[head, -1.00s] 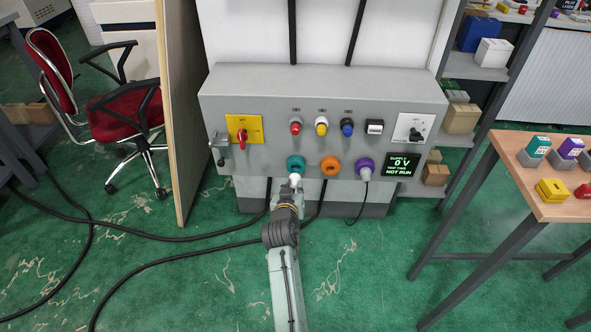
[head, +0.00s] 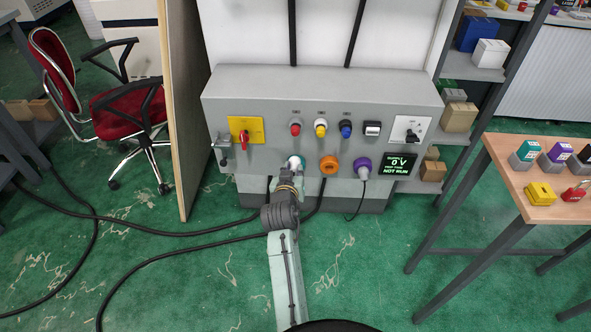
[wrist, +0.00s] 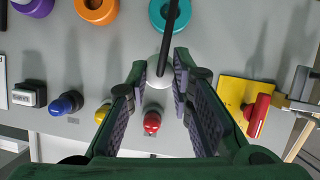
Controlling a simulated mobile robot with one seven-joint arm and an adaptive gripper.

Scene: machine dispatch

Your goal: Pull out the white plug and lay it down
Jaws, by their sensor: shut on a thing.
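The white plug (wrist: 153,69) sits between my fingertips in the wrist view, with its black cable crossing in front of it. My gripper (wrist: 160,66) is shut on it. A strip of grey panel shows between the plug and the teal socket (wrist: 158,14), so the plug looks out of the socket. In the head view the white plug (head: 295,160) overlaps the teal socket (head: 301,166), and my wrist hides much of the gripper.
The grey panel (head: 260,90) also carries an orange socket (head: 329,165), a plugged purple socket (head: 362,164), buttons, a yellow switch plate (head: 243,123) and a display (head: 401,164). A wooden table (head: 515,190) with small blocks stands right. Black cables cross the green floor.

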